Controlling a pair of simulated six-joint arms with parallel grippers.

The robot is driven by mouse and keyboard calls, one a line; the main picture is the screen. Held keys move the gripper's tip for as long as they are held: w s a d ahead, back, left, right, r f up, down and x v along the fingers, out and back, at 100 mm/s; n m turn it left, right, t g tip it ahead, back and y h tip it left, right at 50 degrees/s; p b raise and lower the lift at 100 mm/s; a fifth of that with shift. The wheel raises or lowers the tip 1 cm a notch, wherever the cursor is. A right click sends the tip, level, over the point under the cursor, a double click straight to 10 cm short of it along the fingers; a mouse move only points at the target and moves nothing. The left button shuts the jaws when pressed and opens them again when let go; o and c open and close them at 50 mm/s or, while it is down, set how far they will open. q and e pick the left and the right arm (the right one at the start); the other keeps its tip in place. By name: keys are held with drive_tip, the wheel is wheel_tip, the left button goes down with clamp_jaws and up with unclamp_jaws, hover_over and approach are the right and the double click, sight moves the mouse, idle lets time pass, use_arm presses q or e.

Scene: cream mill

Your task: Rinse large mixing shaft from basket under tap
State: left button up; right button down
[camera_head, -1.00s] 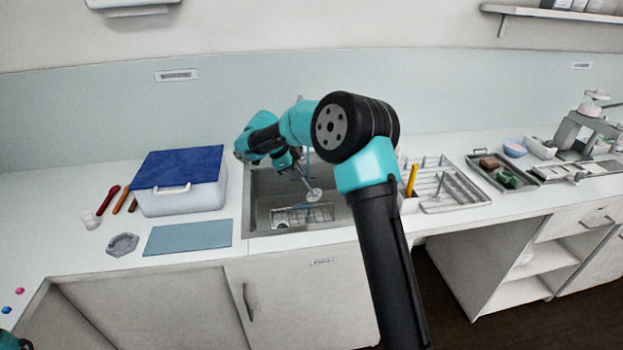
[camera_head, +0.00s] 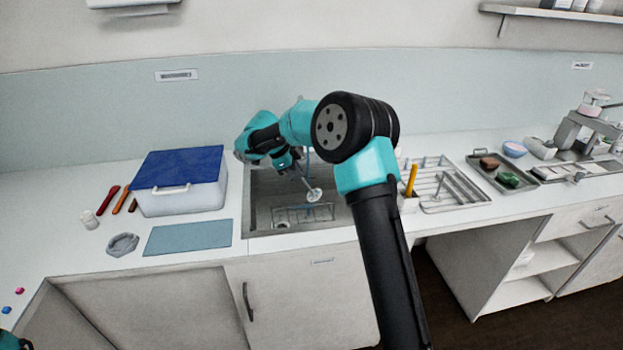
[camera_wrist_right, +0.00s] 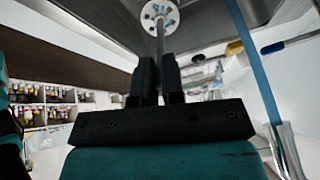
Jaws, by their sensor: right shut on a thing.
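My right gripper (camera_head: 293,166) is over the sink (camera_head: 262,192), partly hidden by my own arm. It is shut on the large mixing shaft (camera_head: 314,195), a thin metal rod ending in a pale round disc with holes. The shaft tilts down and to the right, disc end low in the sink. In the right wrist view the rod runs out between the fingers (camera_wrist_right: 158,68) to the disc (camera_wrist_right: 160,14). A blue band, seemingly water (camera_wrist_right: 256,70), passes right of the disc there, apart from it in the picture. The tap is mostly hidden. My left gripper is not in view.
A wire basket (camera_head: 290,216) sits in the sink below the disc. Right are a wire rack (camera_head: 440,187) and a tray (camera_head: 482,178).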

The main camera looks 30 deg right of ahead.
idle(0.4)
drive_tip(key=s+a+r, duration=0.2)
drive_tip(key=s+r, duration=0.2)
drive_tip(key=shift+s+a, duration=0.15)
drive_tip(key=shift+a, duration=0.2)
idle(0.3)
idle(0.5)
drive_tip(key=s+a+r+n+t+y, duration=0.2)
drive_tip(key=a+n, duration=0.5)
drive_tip(key=n, duration=0.5)
drive_tip(key=s+a+r+n+t+y, duration=0.2)
drive_tip(key=s+a+n+t+y, duration=0.2)
drive_tip(key=n, duration=0.9)
drive_tip(key=shift+s+a+t+y, duration=0.35)
drive_tip(key=shift+a+t+y, duration=0.35)
drive_tip(key=shift+a, duration=1.15)
drive_tip(key=shift+d, duration=0.1)
